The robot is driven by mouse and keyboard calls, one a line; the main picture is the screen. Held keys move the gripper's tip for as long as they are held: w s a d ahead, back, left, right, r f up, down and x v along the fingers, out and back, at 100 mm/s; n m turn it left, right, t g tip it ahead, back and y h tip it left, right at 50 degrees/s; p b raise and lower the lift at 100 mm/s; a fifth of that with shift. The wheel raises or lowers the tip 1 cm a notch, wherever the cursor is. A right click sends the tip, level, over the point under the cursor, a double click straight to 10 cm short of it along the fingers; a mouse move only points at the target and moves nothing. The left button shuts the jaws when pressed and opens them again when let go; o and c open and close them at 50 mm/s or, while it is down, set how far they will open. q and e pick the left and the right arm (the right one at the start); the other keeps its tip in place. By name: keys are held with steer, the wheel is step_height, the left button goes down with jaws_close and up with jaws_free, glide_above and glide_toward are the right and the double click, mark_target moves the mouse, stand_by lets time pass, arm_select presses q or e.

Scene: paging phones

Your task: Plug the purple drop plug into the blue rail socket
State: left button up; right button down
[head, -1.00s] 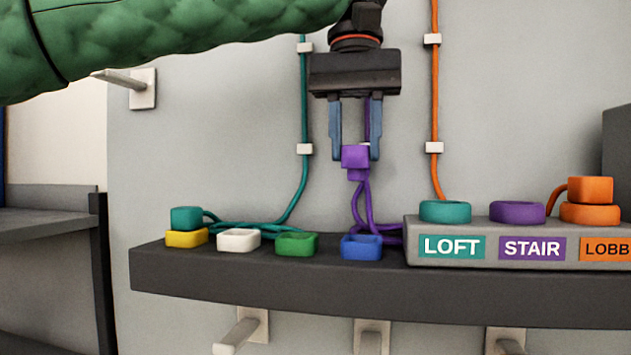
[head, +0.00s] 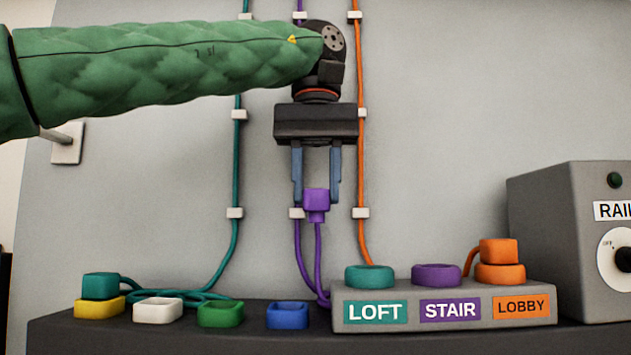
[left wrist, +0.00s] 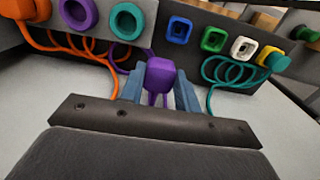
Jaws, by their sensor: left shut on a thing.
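The purple drop plug (head: 316,201) is held between the fingers of my left gripper (head: 316,190), which points down above the shelf. The plug also shows in the left wrist view (left wrist: 161,76) between the blue fingers. Its purple cord hangs below it. The blue rail socket (head: 287,316) is empty on the shelf, below and slightly left of the plug, clearly apart from it. The socket also shows in the left wrist view (left wrist: 179,30). My right gripper is not in view.
A teal plug (head: 100,286) sits on the yellow socket (head: 99,307). White (head: 157,310) and green (head: 220,314) sockets are empty. At right, a grey block (head: 450,292) has teal and purple rings and an orange plug (head: 498,252). A control box (head: 575,250) stands farther right.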

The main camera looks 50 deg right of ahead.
arm_select(q)
steer(key=shift+r+p, duration=0.4)
steer(key=shift+p, duration=0.05)
steer(key=shift+a, duration=0.1)
steer(key=shift+w+a, duration=0.15)
steer(key=shift+a, duration=2.1)
